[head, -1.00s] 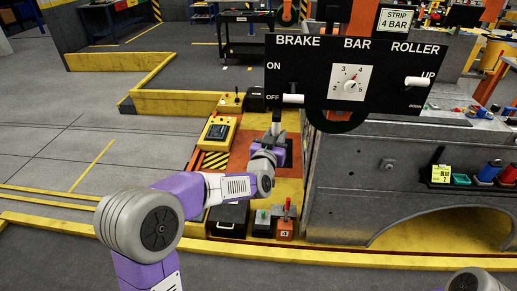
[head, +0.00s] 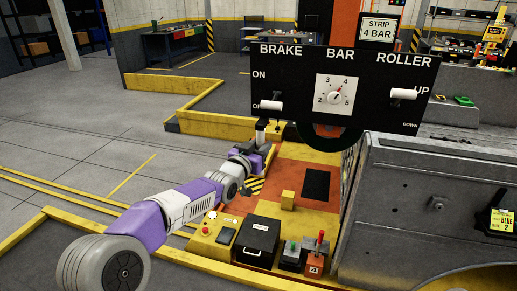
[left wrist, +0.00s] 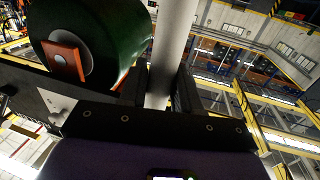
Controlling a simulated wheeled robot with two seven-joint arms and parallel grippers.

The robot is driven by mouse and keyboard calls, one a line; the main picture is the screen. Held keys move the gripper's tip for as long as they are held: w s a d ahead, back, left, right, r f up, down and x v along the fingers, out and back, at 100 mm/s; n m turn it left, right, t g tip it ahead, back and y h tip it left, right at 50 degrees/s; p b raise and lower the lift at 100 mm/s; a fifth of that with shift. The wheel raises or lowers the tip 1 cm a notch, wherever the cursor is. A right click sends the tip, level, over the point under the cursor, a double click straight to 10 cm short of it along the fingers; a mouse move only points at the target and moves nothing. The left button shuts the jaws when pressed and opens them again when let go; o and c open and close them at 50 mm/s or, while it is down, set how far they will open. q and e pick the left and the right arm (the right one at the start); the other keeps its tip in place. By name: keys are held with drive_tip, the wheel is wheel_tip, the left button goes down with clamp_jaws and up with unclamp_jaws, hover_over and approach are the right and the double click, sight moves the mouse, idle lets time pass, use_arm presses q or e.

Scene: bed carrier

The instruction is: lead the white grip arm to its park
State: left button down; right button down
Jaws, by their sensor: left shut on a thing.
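In the left wrist view the pale round bar (left wrist: 172,50) runs up between the two dark fingers (left wrist: 166,98). The arm's lower end and any mark for its park are hidden or cannot be made out. My right gripper is not in view.
The black BRAKE BAR ROLLER panel (head: 300,75) hangs close above the gripper, with white BRAKE (head: 271,105) and ROLLER (head: 403,94) handles. A black box (head: 258,238) and red-knobbed lever (head: 320,240) stand nearer. A grey machine wall (head: 410,190) bounds the right.

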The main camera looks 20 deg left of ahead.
use_arm(q)
drive_tip(key=c, duration=1.2)
unclamp_jaws()
drive_tip(key=shift+a+r, duration=0.15)
drive_tip(key=shift+a, duration=0.4)
drive_tip(key=shift+o, duration=1.3)
drive_tip(key=shift+w, duration=0.1)
drive_tip(key=shift+d, duration=0.1)
drive_tip(key=s+a, duration=0.1)
drive_tip(key=s, duration=0.6)
drive_tip(key=shift+s+a+p, duration=0.25)
drive_tip(key=shift+p, duration=0.05)
